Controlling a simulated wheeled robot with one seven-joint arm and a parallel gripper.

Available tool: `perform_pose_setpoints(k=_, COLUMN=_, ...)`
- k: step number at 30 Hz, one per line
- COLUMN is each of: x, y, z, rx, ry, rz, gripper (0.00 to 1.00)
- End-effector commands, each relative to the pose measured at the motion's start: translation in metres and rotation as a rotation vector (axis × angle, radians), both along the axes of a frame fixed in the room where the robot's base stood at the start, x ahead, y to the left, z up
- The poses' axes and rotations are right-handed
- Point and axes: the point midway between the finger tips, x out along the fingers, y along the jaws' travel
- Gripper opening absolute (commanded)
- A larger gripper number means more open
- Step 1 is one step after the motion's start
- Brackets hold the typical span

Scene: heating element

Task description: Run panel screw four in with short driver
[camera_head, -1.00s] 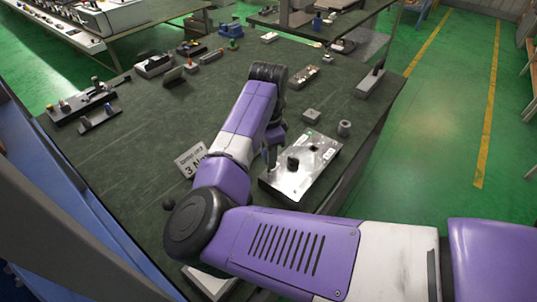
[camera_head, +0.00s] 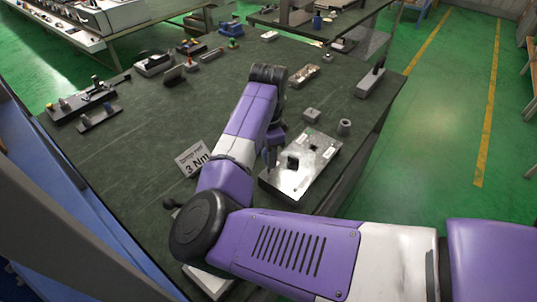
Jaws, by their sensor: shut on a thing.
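The metal panel (camera_head: 303,184) lies at the right side of the dark green bench, a silver plate with dark fittings on top. My gripper (camera_head: 270,152) points down over its left edge, mostly hidden by my forearm. It is shut on the short driver (camera_head: 270,160), of which only a small dark part shows. The driver's tip appears at the panel's left part, but contact cannot be told. Panel screw four is too small or hidden to make out.
A "3 Nm" card (camera_head: 192,159) stands left of my forearm. A small grey block (camera_head: 312,115) and a grey cylinder (camera_head: 344,127) stand behind the panel. A dark rack (camera_head: 82,106) lies at the far left. The bench's left middle is clear.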

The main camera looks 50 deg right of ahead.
Motion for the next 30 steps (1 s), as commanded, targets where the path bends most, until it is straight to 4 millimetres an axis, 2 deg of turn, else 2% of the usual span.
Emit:
perform_pose_setpoints(k=7, x=0.0001, y=0.0, z=-0.0029, rx=0.0, ry=0.0, rz=-0.018, gripper=0.0)
perform_pose_setpoints(k=16, x=0.0002, y=0.0001, z=-0.0045, rx=0.001, ry=0.0, rz=-0.311, gripper=0.0)
perform_pose_setpoints(k=26, x=-0.0001, y=0.0, z=-0.0034, rx=0.0, ry=0.001, rz=-0.354, gripper=0.0)
perform_pose_setpoints(k=30, x=0.0001, y=0.0, z=-0.0053, rx=0.001, ry=0.0, rz=-0.444, gripper=0.0)
